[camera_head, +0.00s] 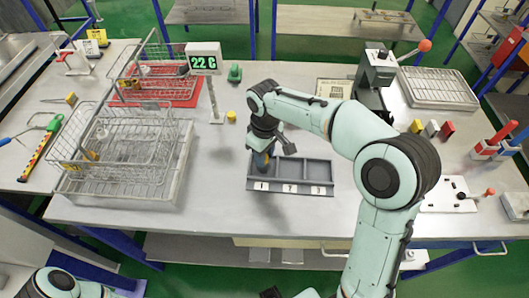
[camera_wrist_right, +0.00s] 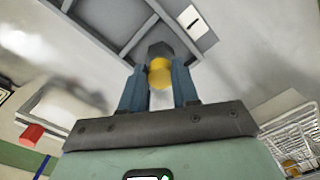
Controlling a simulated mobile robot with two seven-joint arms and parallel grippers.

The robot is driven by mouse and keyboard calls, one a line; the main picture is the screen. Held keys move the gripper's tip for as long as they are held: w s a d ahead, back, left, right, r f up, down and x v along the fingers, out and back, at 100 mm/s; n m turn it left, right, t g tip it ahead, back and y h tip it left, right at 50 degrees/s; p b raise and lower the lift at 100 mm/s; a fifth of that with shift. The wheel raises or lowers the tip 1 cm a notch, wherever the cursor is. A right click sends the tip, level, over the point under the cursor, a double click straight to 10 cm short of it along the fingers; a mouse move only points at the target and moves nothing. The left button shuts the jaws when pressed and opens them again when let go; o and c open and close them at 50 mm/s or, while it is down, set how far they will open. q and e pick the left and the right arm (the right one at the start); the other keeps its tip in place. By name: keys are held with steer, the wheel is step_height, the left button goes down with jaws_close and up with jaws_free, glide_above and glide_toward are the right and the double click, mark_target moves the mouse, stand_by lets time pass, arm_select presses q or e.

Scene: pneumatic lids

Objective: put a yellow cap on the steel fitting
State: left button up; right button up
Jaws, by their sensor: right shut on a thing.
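My right gripper (camera_head: 262,162) points down at the left compartment of a grey three-part tray (camera_head: 290,190) at the table's front edge. In the right wrist view, its two blue fingers (camera_wrist_right: 159,88) are shut on a yellow cap (camera_wrist_right: 159,74). A dark grey faceted piece (camera_wrist_right: 160,49), apparently the steel fitting, shows directly beyond the cap at the tray. The two look in line and very close; I cannot tell whether the cap is seated on it. Another small yellow piece (camera_head: 231,117) stands on the table left of my right arm. My left gripper is out of view.
Wire baskets (camera_head: 110,150) stand on the left. A display reading 22 C (camera_head: 203,60) stands on a post behind the tray. A black and grey device (camera_head: 378,75) with a red-knobbed lever stands behind my right arm. The tray's middle and right compartments look empty.

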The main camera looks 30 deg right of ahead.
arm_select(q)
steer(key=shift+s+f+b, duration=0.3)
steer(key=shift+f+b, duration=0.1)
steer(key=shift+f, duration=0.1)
arm_select(e)
steer(key=shift+f, duration=0.9)
steer(key=o, duration=1.5)
steer(key=shift+r, duration=0.1)
steer(key=shift+r+p, duration=1.45)
steer(key=shift+r, duration=0.8)
steer(key=shift+r+p, duration=0.7)
steer(key=shift+r, duration=0.55)
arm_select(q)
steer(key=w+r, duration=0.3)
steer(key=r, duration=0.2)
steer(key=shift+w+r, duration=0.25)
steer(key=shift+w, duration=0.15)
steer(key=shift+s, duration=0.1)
